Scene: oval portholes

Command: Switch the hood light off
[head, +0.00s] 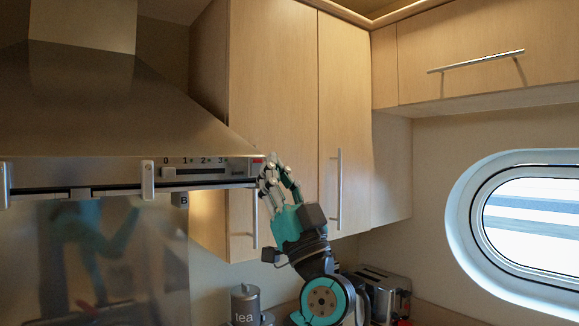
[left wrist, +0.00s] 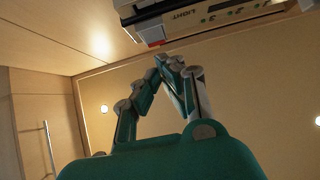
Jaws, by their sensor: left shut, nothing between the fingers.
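The steel range hood (head: 110,110) fills the left of the head view. Its front strip carries a 0 to 3 scale and a small red light switch (head: 257,161) at the right end. In the left wrist view the red switch (left wrist: 151,35) sits at the strip's end beside the word LIGHT. My left gripper (head: 267,162) is shut and empty, its fingertips close to the switch. In the wrist view the fingertips (left wrist: 168,62) are just below the switch; I cannot tell whether they touch. My right gripper is not in view.
Wooden cabinets (head: 275,80) with bar handles stand right behind my left gripper. A tea canister (head: 245,303) and a toaster (head: 385,290) are below. An oval porthole (head: 465,225) is at the right. The cabinet side under the hood looks brightly lit.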

